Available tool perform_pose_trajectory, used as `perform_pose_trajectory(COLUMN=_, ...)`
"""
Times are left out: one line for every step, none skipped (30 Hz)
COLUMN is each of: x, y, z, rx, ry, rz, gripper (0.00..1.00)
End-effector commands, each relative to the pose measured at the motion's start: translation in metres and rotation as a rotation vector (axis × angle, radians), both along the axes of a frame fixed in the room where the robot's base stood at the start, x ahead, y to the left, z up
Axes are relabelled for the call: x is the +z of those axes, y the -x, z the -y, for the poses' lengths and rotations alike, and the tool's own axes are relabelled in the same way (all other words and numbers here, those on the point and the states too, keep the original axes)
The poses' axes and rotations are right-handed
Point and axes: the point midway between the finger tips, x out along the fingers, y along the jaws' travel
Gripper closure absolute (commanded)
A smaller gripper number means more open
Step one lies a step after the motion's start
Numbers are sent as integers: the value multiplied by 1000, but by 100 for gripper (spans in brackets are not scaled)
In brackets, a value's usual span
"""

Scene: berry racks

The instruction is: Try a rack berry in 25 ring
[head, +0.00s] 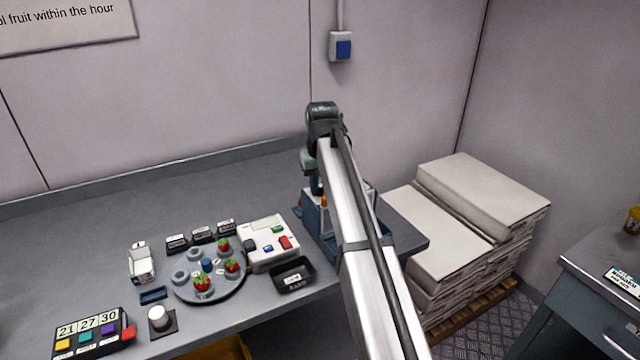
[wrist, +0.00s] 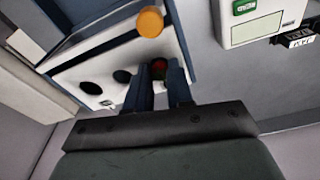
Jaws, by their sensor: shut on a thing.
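My gripper (wrist: 160,76) is shut on a dark red berry with some green (wrist: 159,66), seen between the blue fingers in the wrist view. It is over the blue-walled rack (wrist: 95,47), whose white top has dark round holes. Whether the berry is still in a hole cannot be told. In the head view the rack (head: 312,222) is at the right of the bench, partly hidden by my arm. My gripper (head: 316,186) shows only partly there. A grey round plate (head: 211,296) holds several grey rings (head: 180,281) and red berries (head: 203,284). Which ring is 25 is unreadable.
An orange round thing (wrist: 150,22) is at the rack. Left of the rack are a white device (head: 268,232) with coloured buttons and a black tray (head: 293,277). Three small labelled blocks (head: 202,236) stand behind the plate. A numbered button box (head: 93,333) is front left.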

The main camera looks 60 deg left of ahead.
Motion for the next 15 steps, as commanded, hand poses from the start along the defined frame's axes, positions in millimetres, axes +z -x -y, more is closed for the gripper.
perform_pose_trajectory(x=-1, y=0, z=0, rx=0, ry=2, rz=0, gripper=85)
perform_pose_trajectory(x=-1, y=0, z=0, rx=0, ry=2, rz=0, gripper=85)
perform_pose_trajectory(x=-2, y=0, z=0, rx=0, ry=2, rz=0, gripper=85)
perform_pose_trajectory(x=-2, y=0, z=0, rx=0, ry=2, rz=0, gripper=76)
perform_pose_trajectory(x=-2, y=0, z=0, rx=0, ry=2, rz=0, gripper=73)
perform_pose_trajectory(x=-2, y=0, z=1, rx=0, ry=2, rz=0, gripper=69)
perform_pose_trajectory(x=-2, y=0, z=1, rx=0, ry=3, rz=-1, gripper=66)
perform_pose_trajectory(x=-2, y=0, z=0, rx=0, ry=3, rz=-2, gripper=63)
perform_pose_trajectory(x=-2, y=1, z=1, rx=0, ry=3, rz=-2, gripper=60)
perform_pose_trajectory(x=-2, y=1, z=0, rx=0, ry=3, rz=-2, gripper=57)
perform_pose_trajectory(x=-2, y=1, z=0, rx=1, ry=3, rz=-2, gripper=54)
perform_pose_trajectory(x=-2, y=2, z=0, rx=1, ry=2, rz=-3, gripper=50)
perform_pose_trajectory(x=-2, y=2, z=0, rx=1, ry=2, rz=-3, gripper=49)
perform_pose_trajectory(x=-2, y=2, z=0, rx=1, ry=2, rz=-4, gripper=49)
perform_pose_trajectory(x=-2, y=2, z=0, rx=2, ry=2, rz=-4, gripper=49)
